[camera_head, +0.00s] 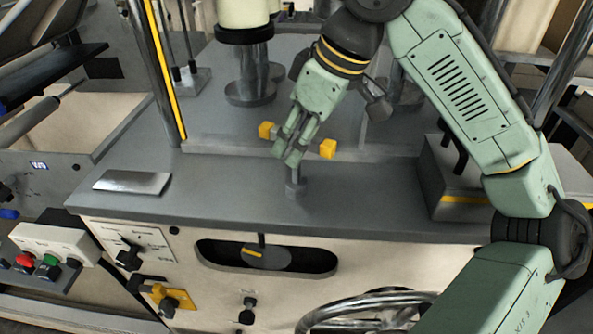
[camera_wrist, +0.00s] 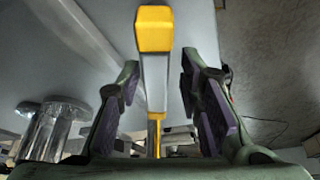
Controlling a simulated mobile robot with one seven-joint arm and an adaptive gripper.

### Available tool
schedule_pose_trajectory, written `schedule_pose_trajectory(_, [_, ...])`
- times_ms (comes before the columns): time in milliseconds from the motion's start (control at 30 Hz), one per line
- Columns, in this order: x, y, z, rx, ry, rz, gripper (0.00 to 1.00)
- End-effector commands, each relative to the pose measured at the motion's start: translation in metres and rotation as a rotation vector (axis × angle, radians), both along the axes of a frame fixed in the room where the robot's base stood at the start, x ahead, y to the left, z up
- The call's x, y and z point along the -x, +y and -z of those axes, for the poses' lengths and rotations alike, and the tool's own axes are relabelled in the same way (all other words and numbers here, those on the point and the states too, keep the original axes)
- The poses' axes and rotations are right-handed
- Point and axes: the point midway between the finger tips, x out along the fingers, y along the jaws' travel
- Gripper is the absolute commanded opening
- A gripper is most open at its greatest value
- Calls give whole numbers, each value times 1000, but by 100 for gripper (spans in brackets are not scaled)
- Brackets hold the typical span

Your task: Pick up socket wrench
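The socket wrench appears to be the T-shaped tool with yellow block ends (camera_head: 328,149) on its crossbar. It seems to stand upright on the grey machine deck, with its grey lower end (camera_head: 295,187) below my fingers. My gripper (camera_head: 287,152) points down over the middle of the crossbar and hides it. In the wrist view, a yellow-ended grey bar (camera_wrist: 154,85) runs between the two fingers of my gripper (camera_wrist: 160,100). The fingers are spread, with a visible gap on each side of the bar. I cannot tell how deep the bar sits between them.
A flat metal plate (camera_head: 132,182) lies on the deck at left. A grey box (camera_head: 450,190) with a yellow stripe stands at right. Metal columns (camera_head: 249,75) rise behind my gripper. The deck between plate and tool is clear. A handwheel (camera_head: 365,308) is below the front edge.

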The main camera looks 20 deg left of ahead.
Motion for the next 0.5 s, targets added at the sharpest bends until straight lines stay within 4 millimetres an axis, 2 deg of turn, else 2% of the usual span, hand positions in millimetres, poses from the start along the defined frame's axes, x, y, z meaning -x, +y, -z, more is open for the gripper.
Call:
schedule_pose_trajectory(300, [-4,16,38,0,0,0,33])
schedule_pose_trajectory(500, [-5,18,42,-1,0,-1,33])
